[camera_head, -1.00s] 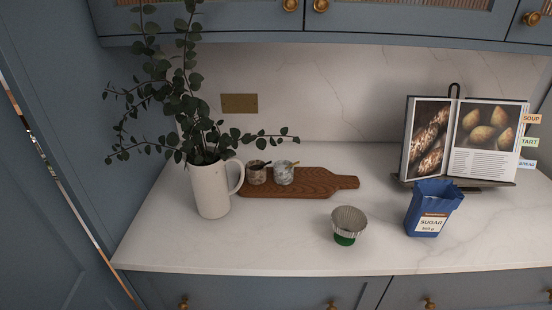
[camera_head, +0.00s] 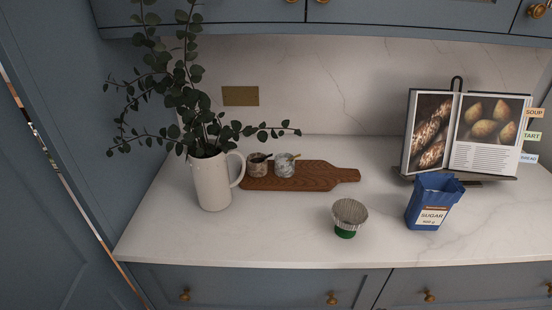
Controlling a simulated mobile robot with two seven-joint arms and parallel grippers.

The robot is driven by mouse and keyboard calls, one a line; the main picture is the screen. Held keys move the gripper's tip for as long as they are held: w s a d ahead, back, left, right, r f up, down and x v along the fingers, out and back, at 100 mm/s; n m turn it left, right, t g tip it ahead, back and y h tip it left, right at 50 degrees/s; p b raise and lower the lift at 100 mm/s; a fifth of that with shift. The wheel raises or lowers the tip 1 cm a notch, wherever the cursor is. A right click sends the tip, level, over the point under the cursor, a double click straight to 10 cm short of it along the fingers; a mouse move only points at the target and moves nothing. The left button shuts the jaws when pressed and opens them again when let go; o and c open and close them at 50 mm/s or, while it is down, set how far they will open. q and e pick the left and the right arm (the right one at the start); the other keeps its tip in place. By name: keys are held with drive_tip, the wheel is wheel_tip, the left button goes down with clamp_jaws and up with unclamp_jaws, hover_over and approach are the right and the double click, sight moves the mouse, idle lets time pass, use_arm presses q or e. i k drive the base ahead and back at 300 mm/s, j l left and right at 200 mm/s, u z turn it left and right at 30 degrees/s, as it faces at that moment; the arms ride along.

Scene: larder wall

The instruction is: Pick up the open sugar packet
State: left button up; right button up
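The open sugar packet (camera_head: 433,203) is blue with a pale label reading SUGAR. It stands upright on the right part of the white marble counter, in front of the cookbook stand, and its top is open. What is inside it cannot be made out. Neither of my grippers shows in the head view.
A fluted metal cup on a green base (camera_head: 348,216) stands left of the packet. An open cookbook (camera_head: 487,134) on a dark stand is behind it. A wooden board (camera_head: 310,177) with two small pots and a white jug (camera_head: 209,184) of leafy stems are farther left. The front counter is clear.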

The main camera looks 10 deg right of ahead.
sight(435, 194)
drive_tip(key=z, duration=0.5)
drive_tip(key=k+z, duration=0.15)
drive_tip(key=z, duration=0.3)
drive_tip(key=k+z, duration=0.1)
drive_tip(key=z, duration=0.4)
